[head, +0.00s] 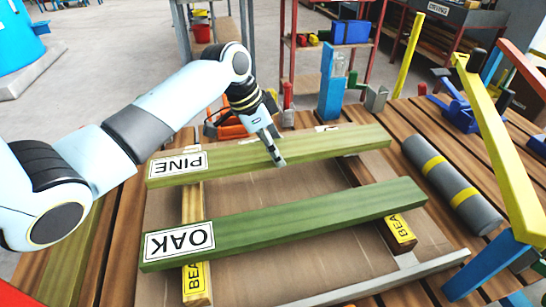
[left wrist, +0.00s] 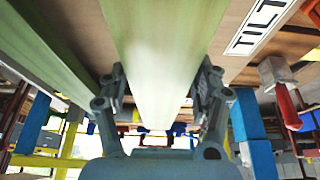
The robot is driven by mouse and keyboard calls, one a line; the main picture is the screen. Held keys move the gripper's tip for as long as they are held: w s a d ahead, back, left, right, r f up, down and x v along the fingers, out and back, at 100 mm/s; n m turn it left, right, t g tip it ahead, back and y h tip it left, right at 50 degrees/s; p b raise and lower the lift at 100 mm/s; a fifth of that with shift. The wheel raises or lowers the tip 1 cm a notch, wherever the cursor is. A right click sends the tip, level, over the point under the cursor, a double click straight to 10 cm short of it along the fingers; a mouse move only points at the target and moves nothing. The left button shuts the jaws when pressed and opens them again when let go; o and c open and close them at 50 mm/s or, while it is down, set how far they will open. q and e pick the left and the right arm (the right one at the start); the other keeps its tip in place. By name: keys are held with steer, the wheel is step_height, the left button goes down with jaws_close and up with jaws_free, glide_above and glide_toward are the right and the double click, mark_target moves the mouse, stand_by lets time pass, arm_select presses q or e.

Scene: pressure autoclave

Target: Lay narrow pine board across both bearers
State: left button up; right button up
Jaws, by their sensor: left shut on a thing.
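The pine board (head: 330,142), pale green with a white PINE label, lies lengthwise over the far parts of both bearers in the head view. My left gripper (head: 277,157) is shut on it near its middle. In the left wrist view the pine board (left wrist: 165,60) runs between the two fingers (left wrist: 163,110). The darker green oak board (head: 300,222), labelled OAK, lies across both bearers nearer to me. My right gripper is out of view.
A grey cylinder (head: 440,178) with yellow bands lies on the slatted table right of the boards. A yellow and blue frame (head: 495,140) stands at the right edge. A blue upright tool (head: 332,85) and orange items stand behind the pine board.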

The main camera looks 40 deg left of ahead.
arm_select(q)
steer(key=shift+f, duration=1.4)
steer(key=shift+f, duration=0.1)
steer(key=o, duration=1.5)
steer(key=shift+o, duration=0.8)
steer(key=shift+s, duration=0.1)
steer(key=shift+r, duration=0.25)
steer(key=p+v, duration=0.1)
steer(key=v, duration=1)
steer(key=shift+f+p, duration=0.1)
steer(key=shift+p, duration=0.2)
steer(key=shift+s+a+r, duration=0.15)
steer(key=shift+s+r, duration=0.05)
steer(key=shift+r, duration=0.15)
